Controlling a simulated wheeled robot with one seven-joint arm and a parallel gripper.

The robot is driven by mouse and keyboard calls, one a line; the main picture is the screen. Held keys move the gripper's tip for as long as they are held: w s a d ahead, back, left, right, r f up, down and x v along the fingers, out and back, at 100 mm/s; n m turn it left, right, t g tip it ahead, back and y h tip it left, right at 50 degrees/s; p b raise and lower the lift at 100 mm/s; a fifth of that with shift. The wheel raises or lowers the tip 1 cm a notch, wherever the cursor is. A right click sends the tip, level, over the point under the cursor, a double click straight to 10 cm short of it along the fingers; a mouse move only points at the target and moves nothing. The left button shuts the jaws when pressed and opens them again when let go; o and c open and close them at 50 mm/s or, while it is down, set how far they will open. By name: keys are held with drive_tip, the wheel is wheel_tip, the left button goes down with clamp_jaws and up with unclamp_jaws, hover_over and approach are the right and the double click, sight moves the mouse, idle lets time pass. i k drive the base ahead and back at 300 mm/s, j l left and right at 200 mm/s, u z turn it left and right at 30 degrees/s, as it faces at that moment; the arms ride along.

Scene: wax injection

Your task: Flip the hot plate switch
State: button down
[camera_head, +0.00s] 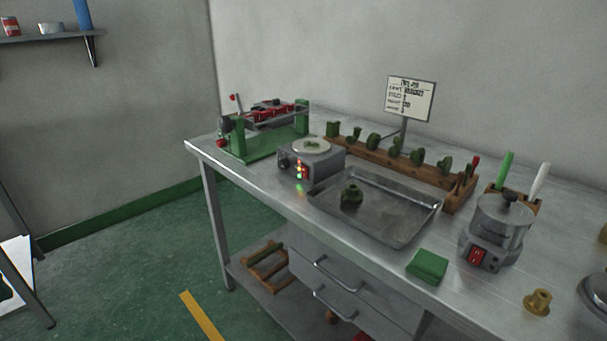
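A grey box-shaped unit with a round pale top, which looks like the hot plate (325,163), stands near the table's front edge, left of the middle. A small green item lies on its top. Its front has a dark knob (284,162) and a small red-orange switch or light (303,169) with a green glow beside it. Which way the switch is set is too small to tell. My gripper is not in view.
A metal table (255,188) holds a green clamp frame (245,145) at left, a tray (400,235) with a dark green piece, and a wooden rack (372,160) of green pieces behind.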

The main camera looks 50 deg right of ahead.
sight(305, 172)
drive_tip(key=i+z, duration=0.15)
drive_tip(key=z, duration=1)
drive_tip(key=i+j+z, duration=0.3)
drive_tip(key=j+z, duration=0.35)
drive_tip(key=i+j+z, duration=0.1)
drive_tip(key=j+z, duration=0.2)
drive_tip(key=i+j, duration=0.1)
drive_tip(key=j, duration=0.35)
drive_tip(key=i+j, duration=0.1)
drive_tip(key=j, duration=0.35)
drive_tip(key=z, duration=0.05)
